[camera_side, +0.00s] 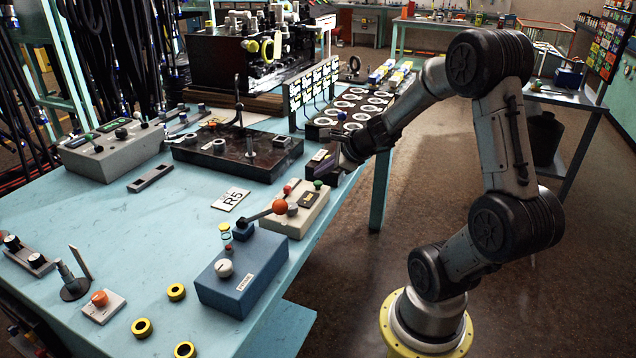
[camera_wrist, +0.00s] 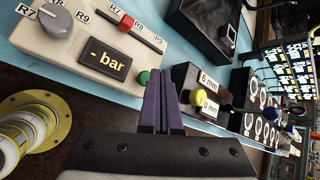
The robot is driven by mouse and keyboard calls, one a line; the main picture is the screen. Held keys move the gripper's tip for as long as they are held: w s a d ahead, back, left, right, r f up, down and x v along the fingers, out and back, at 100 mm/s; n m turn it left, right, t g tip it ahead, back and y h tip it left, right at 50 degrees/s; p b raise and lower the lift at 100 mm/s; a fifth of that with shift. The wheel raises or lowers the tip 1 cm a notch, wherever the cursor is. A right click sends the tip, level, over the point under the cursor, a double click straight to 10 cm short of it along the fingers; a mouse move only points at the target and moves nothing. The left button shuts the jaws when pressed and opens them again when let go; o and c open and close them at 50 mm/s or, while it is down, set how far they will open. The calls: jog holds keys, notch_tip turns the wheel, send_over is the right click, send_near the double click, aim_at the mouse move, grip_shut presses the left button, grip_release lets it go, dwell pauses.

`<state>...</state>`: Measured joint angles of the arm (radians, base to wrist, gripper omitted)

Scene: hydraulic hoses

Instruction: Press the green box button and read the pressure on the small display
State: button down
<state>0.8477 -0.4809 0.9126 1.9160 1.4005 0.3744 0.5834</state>
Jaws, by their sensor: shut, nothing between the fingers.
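The beige box (camera_side: 272,222) stands near the table's right edge, and it also shows in the wrist view (camera_wrist: 82,22). Its green button (camera_wrist: 143,77) is a small dome at the box's near right corner, also visible in the side view (camera_side: 318,184). The small dark display (camera_wrist: 104,61) reads "- bar" in yellow, with no number. My gripper (camera_wrist: 161,78) has purple fingers, shut and empty. In the wrist view the fingertips appear just right of the green button; whether they touch it I cannot tell.
A blue box (camera_side: 240,275) with an orange-tipped lever (camera_side: 279,206) stands in front of the beige box. Open table lies to the left.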

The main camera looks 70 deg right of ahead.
aim_at(323, 190)
jog(key=shift+f, duration=0.1)
dwell(0.6)
jog(key=shift+f, duration=0.35)
jog(key=shift+f, duration=0.55)
dwell(0.9)
jog(key=shift+r, duration=0.95)
jog(key=shift+r, duration=2.5)
